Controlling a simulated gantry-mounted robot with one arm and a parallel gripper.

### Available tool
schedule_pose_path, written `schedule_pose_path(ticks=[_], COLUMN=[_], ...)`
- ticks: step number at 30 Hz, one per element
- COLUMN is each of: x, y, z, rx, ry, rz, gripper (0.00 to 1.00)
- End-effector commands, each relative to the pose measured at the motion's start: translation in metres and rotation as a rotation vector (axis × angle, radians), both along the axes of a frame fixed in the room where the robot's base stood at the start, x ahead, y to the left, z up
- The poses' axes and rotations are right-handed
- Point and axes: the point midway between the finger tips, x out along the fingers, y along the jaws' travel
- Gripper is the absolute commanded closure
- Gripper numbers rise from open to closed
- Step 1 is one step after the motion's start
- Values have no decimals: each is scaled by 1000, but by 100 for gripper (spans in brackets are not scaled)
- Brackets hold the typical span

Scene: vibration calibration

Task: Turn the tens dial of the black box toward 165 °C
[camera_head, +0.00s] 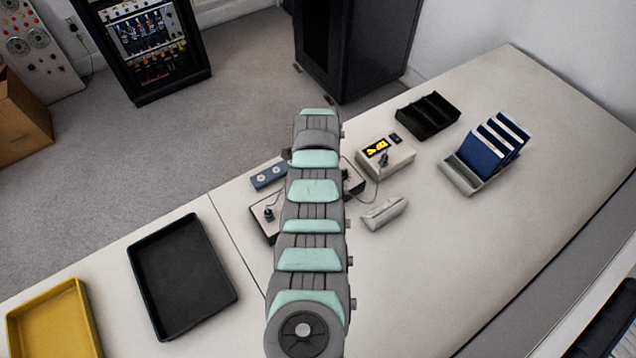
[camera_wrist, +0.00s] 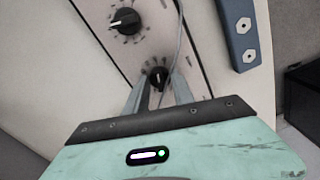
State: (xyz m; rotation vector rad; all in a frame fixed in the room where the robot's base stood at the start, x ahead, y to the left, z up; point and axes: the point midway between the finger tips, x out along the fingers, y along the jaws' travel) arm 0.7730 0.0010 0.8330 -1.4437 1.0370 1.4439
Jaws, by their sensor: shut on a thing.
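The box with the dials (camera_head: 262,222) has a pale top face and dark edges; my arm hides its middle in the head view. In the wrist view its panel (camera_wrist: 112,50) shows two black knobs with scale marks. My gripper (camera_wrist: 160,88) is shut on the nearer dial knob (camera_wrist: 157,74), whose white pointer line shows. The other dial knob (camera_wrist: 125,20) stands free, farther up the panel. The marks are too small to read, and I cannot tell which dial is the tens dial. The arm hides my fingers in the head view.
A beige meter (camera_head: 396,160) with glowing yellow digits, too small to read, stands right of the box. A cable runs past the gripped knob. A blue-grey bar (camera_head: 268,176) lies behind the box. A grey block (camera_head: 384,213) lies right; a black tray (camera_head: 225,275) lies left.

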Motion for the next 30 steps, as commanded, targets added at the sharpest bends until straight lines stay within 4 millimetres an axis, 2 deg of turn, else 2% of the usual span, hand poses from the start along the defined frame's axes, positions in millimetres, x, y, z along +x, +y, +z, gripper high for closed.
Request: schedule_pose_path(ticks=[14, 20, 30], x=[0, 0, 0], y=[0, 0, 0], z=[0, 0, 0], rx=[0, -1, 0], ry=[1, 2, 1], rz=[54, 177, 488], gripper=[100, 100, 100])
